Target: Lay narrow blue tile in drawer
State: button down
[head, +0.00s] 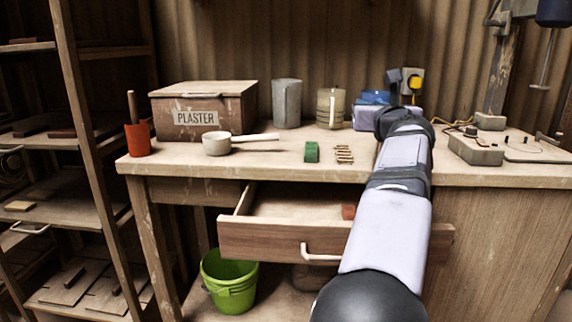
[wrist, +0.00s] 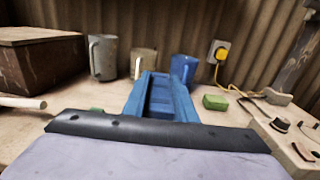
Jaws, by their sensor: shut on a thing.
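My gripper (wrist: 158,78) reaches forward over the bench in the wrist view, its blue fingers shut on a blue piece (wrist: 160,101), which looks like the narrow blue tile. The tile and fingers are close in colour, so the tile's edges are hard to tell. In the head view my arm hides most of the gripper and the tile. The drawer (head: 262,240) under the bench is pulled open, below and nearer than the gripper. A reddish piece (head: 348,211) lies inside it at the right; my arm covers the drawer's right part.
On the bench (head: 290,166) stand a plaster box (head: 200,112), a pan (head: 217,145), a green block (head: 312,152), a small wooden rack (head: 344,154), a grey mug (head: 287,103), a beige mug (head: 330,107) and a blue mug (wrist: 183,68). A green bucket (head: 230,285) stands below the drawer.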

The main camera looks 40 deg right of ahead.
jog(key=shift+s+r, duration=0.1)
jog(key=shift+s, duration=0.05)
jog(key=p, duration=0.6)
send_over(286, 155)
jog(key=f+b, duration=0.1)
jog(key=f, duration=0.1)
jog(key=f+b, duration=0.1)
jog(key=b, duration=0.1)
jog(key=f+b, duration=0.2)
jog(key=shift+s+d+f, duration=0.2)
jog(key=shift+d+f, duration=0.1)
jog(key=shift+d, duration=0.05)
jog(key=shift+f+b, duration=0.5)
jog(key=shift+f, duration=0.1)
jog(key=shift+f+b, duration=0.5)
jog(key=shift+f, duration=0.1)
jog(key=shift+w+a+f+b, duration=0.15)
jog(key=shift+f+b, duration=0.4)
jog(key=shift+f, duration=0.25)
jog(key=shift+w+a+f+b, duration=0.15)
jog(key=shift+f+b, duration=0.35)
jog(key=shift+f, duration=0.35)
